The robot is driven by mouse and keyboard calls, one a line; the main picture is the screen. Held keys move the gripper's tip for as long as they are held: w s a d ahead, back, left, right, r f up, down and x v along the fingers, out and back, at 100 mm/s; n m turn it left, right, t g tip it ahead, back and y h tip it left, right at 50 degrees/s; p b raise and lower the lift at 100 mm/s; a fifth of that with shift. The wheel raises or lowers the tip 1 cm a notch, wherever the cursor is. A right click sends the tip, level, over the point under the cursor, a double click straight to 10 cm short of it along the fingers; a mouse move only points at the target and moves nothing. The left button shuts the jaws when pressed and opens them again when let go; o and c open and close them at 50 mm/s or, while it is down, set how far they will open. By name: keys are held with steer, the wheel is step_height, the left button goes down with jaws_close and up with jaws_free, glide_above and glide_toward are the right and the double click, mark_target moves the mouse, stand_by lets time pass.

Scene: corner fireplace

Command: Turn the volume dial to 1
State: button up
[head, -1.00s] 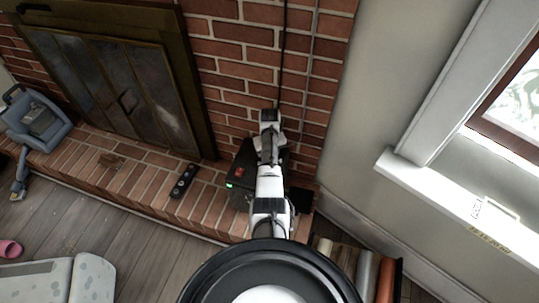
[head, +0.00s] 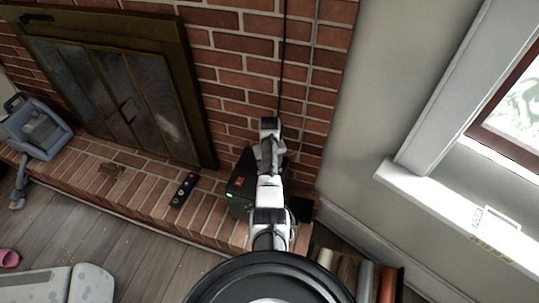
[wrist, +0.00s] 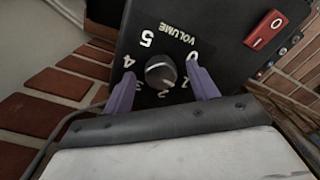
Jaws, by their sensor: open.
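The volume dial (wrist: 160,72) is a dark round knob with a grey face on the black panel of a box (wrist: 215,25). Printed numbers 0 to 5 ring it, beside the word VOLUME. I cannot tell which number its pointer marks. My gripper (wrist: 161,70) is open, its two purple fingers on either side of the dial, one near 4 and 3, the other near 0 and 1. I see no clear contact with the knob. In the head view the black box (head: 240,186) stands on the brick hearth, partly hidden by my arm.
A red power switch (wrist: 265,30) sits on the panel, with small knobs beyond it. A black remote-like object (head: 184,190) lies on the hearth (head: 150,189), left of the box. The brick wall rises close behind, and rolled items (head: 365,280) stand at the lower right.

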step_height(320, 180, up, 13)
steer(key=shift+b, duration=0.3)
stand_by(0.4)
